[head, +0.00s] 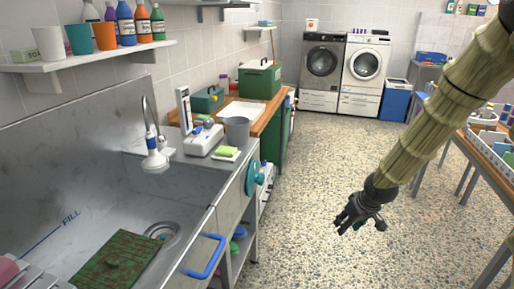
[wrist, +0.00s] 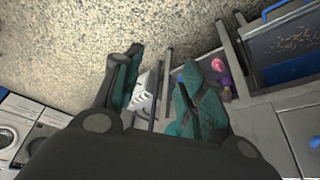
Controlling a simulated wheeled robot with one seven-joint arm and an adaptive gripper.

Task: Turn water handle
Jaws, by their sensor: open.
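A round teal wheel-shaped handle (head: 255,177) is mounted on the front of the metal sink unit, near its far corner. It looks like the water handle; its angle is hard to read.
The metal tub (head: 70,150) has a blue bar handle (head: 205,257) on its front and a white spray head (head: 154,160) above it. A table (head: 468,137) stands at right. Speckled floor (head: 310,165) between is clear.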

